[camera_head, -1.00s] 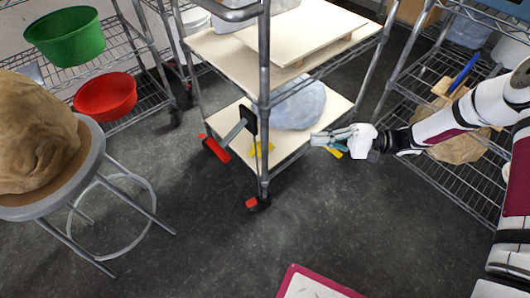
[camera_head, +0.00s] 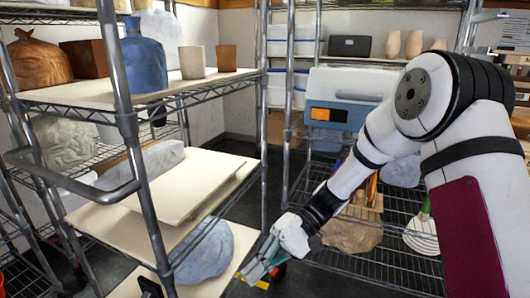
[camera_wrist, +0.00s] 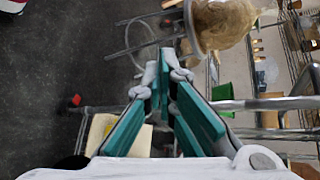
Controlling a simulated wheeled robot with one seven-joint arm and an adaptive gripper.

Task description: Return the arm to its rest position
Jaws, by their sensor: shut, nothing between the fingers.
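My gripper (camera_head: 258,266) is low in the head view, beside the right edge of the wheeled shelf cart. My white arm with a dark red panel reaches down to it from the right. In the wrist view, the teal-padded fingers of my gripper (camera_wrist: 166,72) come together at the tips with nothing held between them. The floor, part of the cart's lower board (camera_wrist: 100,135) and a stool (camera_wrist: 135,40) lie beyond the fingers. I cannot tell the exact gap between gripper and cart.
The cart's middle board (camera_head: 185,185) and metal posts (camera_head: 135,150) stand close to the left of my gripper. A pale blue lump (camera_head: 205,250) lies on the lower board. A wire rack (camera_head: 385,245) with clay and tools stands behind my forearm. A blue-grey case (camera_head: 345,95) sits higher up.

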